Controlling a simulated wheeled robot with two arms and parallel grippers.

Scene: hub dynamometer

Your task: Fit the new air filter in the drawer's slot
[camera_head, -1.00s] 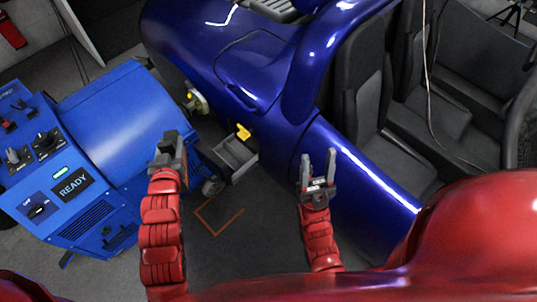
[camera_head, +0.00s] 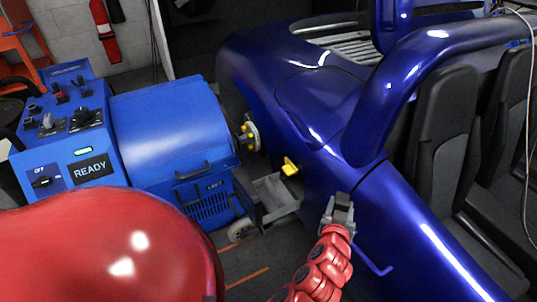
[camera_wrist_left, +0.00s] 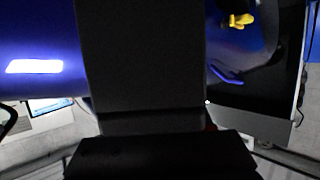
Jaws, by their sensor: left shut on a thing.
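A small grey drawer (camera_head: 275,196) stands open low down, between the blue dynamometer and the blue car. Its slot is too small to make out. My left gripper is not visible in the head view. In the left wrist view a dark, straight-sided block (camera_wrist_left: 140,60) fills the middle, with a black part below it. My left gripper is shut on this block; I cannot tell whether it is the air filter. My right gripper (camera_head: 338,212) is beside the car's flank, right of the drawer and apart from it. Its finger gap is unclear.
The dynamometer (camera_head: 170,130) with a READY panel stands left of the drawer. A yellow part (camera_head: 290,166) is above the drawer, at the car (camera_head: 340,120). Orange floor lines (camera_head: 247,277) mark free floor. My own red body covers the lower left.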

